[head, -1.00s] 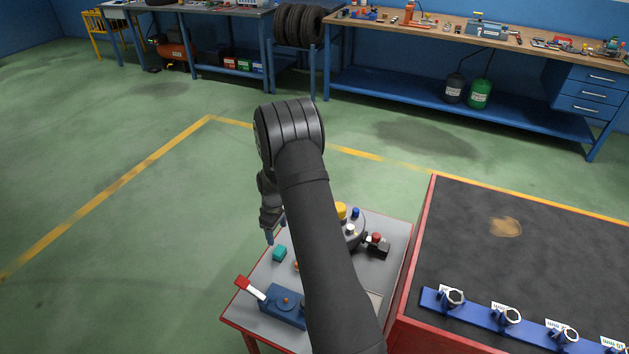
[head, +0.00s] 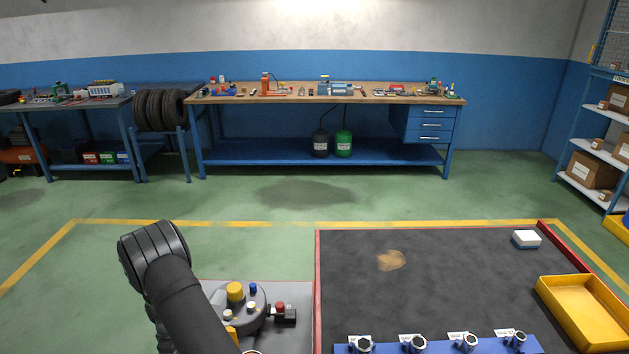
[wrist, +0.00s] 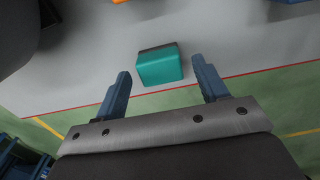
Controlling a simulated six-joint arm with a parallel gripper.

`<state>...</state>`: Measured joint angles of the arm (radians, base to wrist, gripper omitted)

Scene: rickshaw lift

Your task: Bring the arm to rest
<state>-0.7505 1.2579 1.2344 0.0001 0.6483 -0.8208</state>
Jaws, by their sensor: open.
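My gripper (wrist: 163,87) shows in the wrist view with its two blue fingers spread apart and nothing between them. A teal block (wrist: 160,66) with a dark side lies on the grey tabletop (wrist: 230,30), just beyond the fingertips and apart from them. In the head view my dark arm rises at the lower left, over the grey side table (head: 298,298). The gripper itself is hidden or out of frame there.
A round grey fixture with yellow, blue and white knobs (head: 235,291) and a red-topped part (head: 281,311) stand right beside my arm. The black-topped bench (head: 450,270) carries a blue rail (head: 490,345), a yellow tray (head: 545,290) and a white box (head: 526,239). Green floor lies behind.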

